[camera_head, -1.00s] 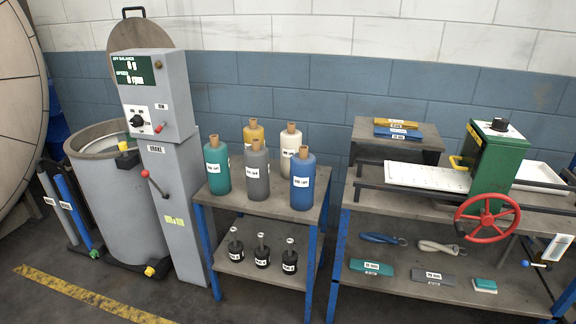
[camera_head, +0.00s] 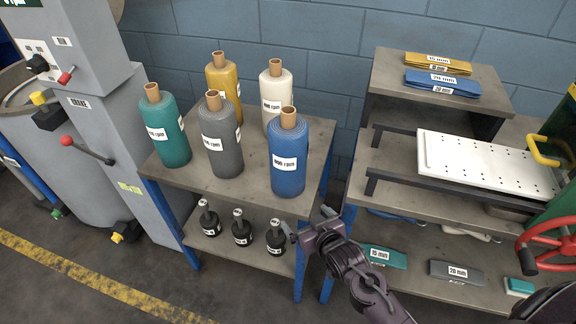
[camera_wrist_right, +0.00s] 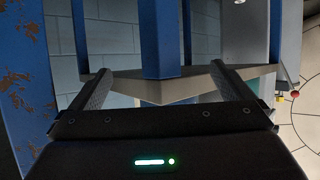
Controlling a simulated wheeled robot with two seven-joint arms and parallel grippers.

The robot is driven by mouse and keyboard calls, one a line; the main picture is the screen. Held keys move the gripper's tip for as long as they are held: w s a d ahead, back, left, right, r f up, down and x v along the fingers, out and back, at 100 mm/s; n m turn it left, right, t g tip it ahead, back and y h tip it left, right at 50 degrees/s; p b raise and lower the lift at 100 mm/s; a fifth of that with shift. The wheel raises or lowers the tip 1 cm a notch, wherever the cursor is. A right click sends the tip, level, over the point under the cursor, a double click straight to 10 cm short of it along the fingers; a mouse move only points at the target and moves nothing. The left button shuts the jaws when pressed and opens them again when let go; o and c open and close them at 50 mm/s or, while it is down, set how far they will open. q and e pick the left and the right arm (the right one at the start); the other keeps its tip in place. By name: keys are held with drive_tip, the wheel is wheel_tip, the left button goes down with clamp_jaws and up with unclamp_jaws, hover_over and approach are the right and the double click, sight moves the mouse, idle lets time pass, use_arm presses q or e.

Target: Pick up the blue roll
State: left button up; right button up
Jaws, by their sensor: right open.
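The blue roll (camera_head: 288,160) stands upright at the front right of the small table's top shelf, with a brown core and a white label. My right gripper (camera_head: 306,222) is below and to the right of it, near the table's right front leg, apart from the roll. In the right wrist view my right gripper (camera_wrist_right: 162,82) is open, its two dark fingers spread with nothing held between them. A blue table leg (camera_wrist_right: 157,40) and a shelf edge show beyond the fingers. The blue roll cannot be made out there. My left gripper is not in view.
Grey (camera_head: 219,140), teal (camera_head: 167,130), yellow (camera_head: 221,80) and white (camera_head: 275,95) rolls stand close by on the same table (camera_head: 235,190). Black weights (camera_head: 242,230) sit on its lower shelf. A workbench (camera_head: 440,185) stands close on the right.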

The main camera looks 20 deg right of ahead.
sight(296, 172)
drive_tip(key=w+r+t, duration=0.1)
drive_tip(key=r, duration=0.3)
drive_tip(key=w+r+t, duration=0.1)
drive_tip(key=r+t, duration=0.1)
drive_tip(key=r, duration=0.2)
drive_tip(key=w+a+r+t+y, duration=0.1)
drive_tip(key=r, duration=0.4)
drive_tip(key=shift+t+b, duration=0.4)
drive_tip(key=w, duration=0.7)
drive_tip(key=shift+a+r+p, duration=0.3)
drive_tip(key=shift+a+p, duration=0.05)
drive_tip(key=shift+a, duration=0.05)
drive_tip(key=shift+w, duration=0.45)
drive_tip(key=c, duration=1.1)
